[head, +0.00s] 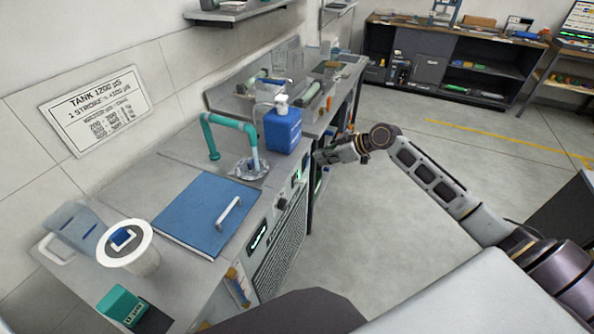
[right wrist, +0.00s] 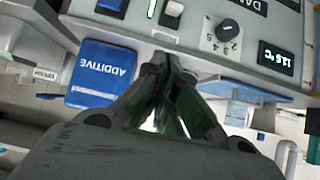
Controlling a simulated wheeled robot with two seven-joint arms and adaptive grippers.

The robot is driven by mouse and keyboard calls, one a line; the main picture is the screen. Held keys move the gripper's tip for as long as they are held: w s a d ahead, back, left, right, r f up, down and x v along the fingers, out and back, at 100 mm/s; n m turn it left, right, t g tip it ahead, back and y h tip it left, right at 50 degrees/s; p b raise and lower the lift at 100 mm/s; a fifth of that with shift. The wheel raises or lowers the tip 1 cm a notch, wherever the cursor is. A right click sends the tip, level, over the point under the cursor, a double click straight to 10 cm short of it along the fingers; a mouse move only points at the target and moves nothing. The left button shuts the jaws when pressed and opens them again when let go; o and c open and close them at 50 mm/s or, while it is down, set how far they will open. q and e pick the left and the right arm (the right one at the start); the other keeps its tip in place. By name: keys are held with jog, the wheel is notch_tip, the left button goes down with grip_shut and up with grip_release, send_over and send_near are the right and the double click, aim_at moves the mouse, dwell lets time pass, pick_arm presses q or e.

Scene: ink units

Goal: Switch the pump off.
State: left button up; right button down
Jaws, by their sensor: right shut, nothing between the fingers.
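My right gripper (head: 319,157) is beside the front control panel (head: 291,190) of the grey unit, its fingers shut and empty. In the right wrist view its closed fingertips (right wrist: 168,62) are just below a pale rocker switch (right wrist: 173,9) on the panel (right wrist: 205,58). A lit green indicator (right wrist: 152,9) is left of the switch. I cannot tell whether the fingertips touch the panel. A small label under the switch is too blurred to read, so I cannot confirm it is the pump's. My left gripper is out of view.
A dial knob (right wrist: 230,32) and green readout (right wrist: 275,60) sit right of the switch. The blue additive container (head: 283,129) and teal pipe (head: 229,122) stand on the counter. A blue lid (head: 200,216) with a handle lies nearer. Floor to the right is open.

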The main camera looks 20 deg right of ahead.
aim_at(293, 166)
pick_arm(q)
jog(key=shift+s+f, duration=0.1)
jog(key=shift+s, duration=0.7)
pick_arm(e)
jog(key=shift+a+r, duration=0.1)
jog(key=shift+r, duration=0.05)
jog(key=shift+x, duration=5.05)
jog(key=shift+s+d+f, duration=0.2)
jog(key=shift+s+f, duration=0.05)
jog(key=shift+f, duration=0.35)
jog(key=shift+s+d+f, duration=0.15)
jog(key=shift+s+f, duration=0.1)
jog(key=shift+f, duration=0.35)
jog(key=shift+s+d+f, duration=0.2)
jog(key=shift+s+f, duration=0.05)
jog(key=shift+f, duration=0.35)
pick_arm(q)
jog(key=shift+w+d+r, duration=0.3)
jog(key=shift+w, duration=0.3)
